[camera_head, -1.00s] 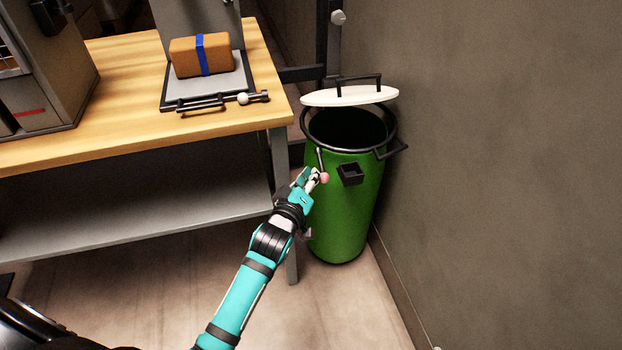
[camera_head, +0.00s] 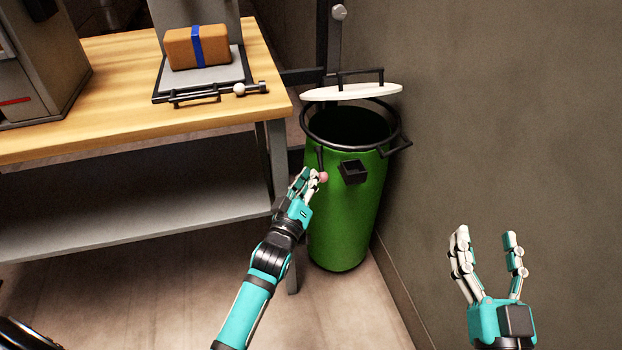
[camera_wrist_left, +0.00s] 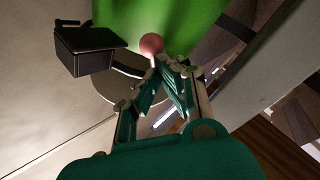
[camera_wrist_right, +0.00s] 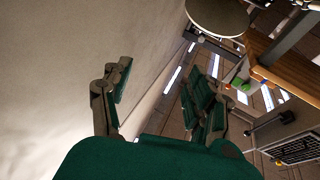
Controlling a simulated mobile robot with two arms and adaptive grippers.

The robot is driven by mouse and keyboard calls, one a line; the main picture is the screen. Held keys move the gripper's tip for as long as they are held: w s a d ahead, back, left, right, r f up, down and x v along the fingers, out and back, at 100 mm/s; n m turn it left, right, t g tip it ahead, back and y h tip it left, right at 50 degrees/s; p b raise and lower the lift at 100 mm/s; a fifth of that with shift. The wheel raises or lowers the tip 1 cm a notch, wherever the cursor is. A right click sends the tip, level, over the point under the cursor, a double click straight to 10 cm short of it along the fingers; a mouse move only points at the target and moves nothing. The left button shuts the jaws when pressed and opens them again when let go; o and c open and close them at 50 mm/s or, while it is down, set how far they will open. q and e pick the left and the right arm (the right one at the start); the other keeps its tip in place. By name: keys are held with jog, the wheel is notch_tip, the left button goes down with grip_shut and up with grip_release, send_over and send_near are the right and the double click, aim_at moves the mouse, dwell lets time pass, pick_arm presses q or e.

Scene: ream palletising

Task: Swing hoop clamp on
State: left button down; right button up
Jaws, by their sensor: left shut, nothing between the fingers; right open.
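The green drum (camera_head: 345,225) stands on the floor between the table and the wall, its mouth open. A dark hoop clamp (camera_head: 398,128) rings the rim, with a handle at the right. A lever with a pink ball (camera_head: 323,177) hangs at the drum's front left. The white lid (camera_head: 350,92) with a dark handle is tilted behind the mouth. My left gripper (camera_head: 312,178) is shut and empty, its tips at the pink ball; the ball (camera_wrist_left: 151,43) shows just beyond the tips in the left wrist view. My right gripper (camera_head: 487,245) is open and empty near the wall.
A wooden table (camera_head: 110,100) with a lower shelf (camera_head: 130,210) is at the left. It bears a brown ream with a blue band (camera_head: 180,48) on a grey plate. A dark box (camera_head: 353,171) juts from the drum's front. The wall (camera_head: 520,120) is close at the right.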

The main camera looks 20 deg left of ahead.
jog(key=s+r+t+y+b, duration=0.1)
jog(key=s+r+t, duration=0.3)
jog(key=r, duration=0.3)
jog(key=shift+t+y+b, duration=0.3)
jog(key=shift+t+y, duration=0.1)
jog(key=shift+t, duration=0.2)
jog(key=shift+w, duration=0.1)
